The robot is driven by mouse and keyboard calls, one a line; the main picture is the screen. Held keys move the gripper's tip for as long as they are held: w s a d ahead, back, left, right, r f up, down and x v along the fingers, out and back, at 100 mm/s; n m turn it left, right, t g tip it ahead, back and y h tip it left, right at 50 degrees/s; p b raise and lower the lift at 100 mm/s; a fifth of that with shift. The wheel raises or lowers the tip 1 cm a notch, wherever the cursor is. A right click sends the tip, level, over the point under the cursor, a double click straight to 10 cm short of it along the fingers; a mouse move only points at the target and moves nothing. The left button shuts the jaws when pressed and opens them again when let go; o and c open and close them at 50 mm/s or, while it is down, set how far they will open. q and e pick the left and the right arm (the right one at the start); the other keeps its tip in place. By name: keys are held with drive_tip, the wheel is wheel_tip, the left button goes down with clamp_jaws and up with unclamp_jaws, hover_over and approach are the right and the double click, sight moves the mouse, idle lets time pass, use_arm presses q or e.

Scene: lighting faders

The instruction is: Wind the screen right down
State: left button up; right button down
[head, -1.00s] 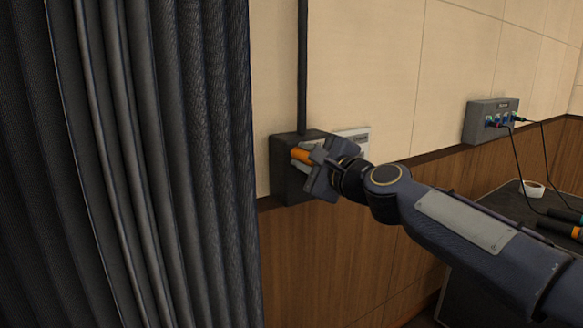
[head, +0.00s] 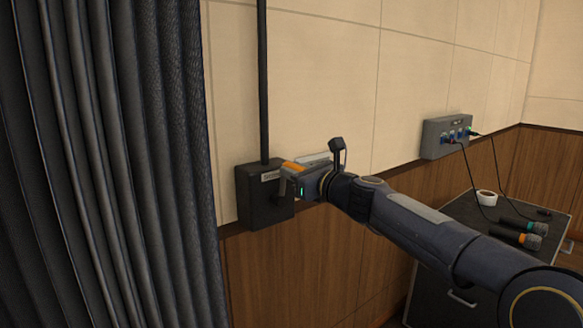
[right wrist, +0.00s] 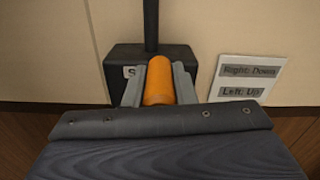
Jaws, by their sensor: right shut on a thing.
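A dark winder box (head: 258,208) is fixed to the wall, with a black conduit (head: 263,85) rising from its top. It also shows in the right wrist view (right wrist: 121,62). My right gripper (head: 287,180) is at the front of the box, shut on the orange handle (right wrist: 158,82). The handle lies between its two fingers in the right wrist view, and a bit of its orange shows in the head view (head: 293,166). A white sign (right wrist: 244,78) beside the box reads "Right: Down" and "Left: Up". The screen is not in view. My left gripper is not in view.
A dark curtain (head: 110,170) hangs at the left, close to the box. At the right, a grey socket panel (head: 446,138) has cables running to a black case (head: 455,215) with microphones (head: 516,236) and a white tape roll (head: 486,198).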

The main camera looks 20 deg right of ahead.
drive_tip(key=w+d+f+m+p, duration=0.1)
drive_tip(key=d+f+m+p, duration=0.3)
drive_tip(key=m, duration=0.5)
drive_tip(key=w+d+f+m+p, duration=0.2)
drive_tip(key=d+f+m+p, duration=0.1)
drive_tip(key=f+m+p, duration=0.5)
drive_tip(key=s+a+f+m+p, duration=0.3)
drive_tip(key=a+f+m+p, duration=0.2)
drive_tip(key=a+m+p, duration=0.3)
drive_tip(key=shift+s+a+f+m+p, duration=0.2)
drive_tip(key=shift+m+p, duration=1.85)
drive_tip(key=shift+m, duration=1.85)
drive_tip(key=shift+a, duration=0.1)
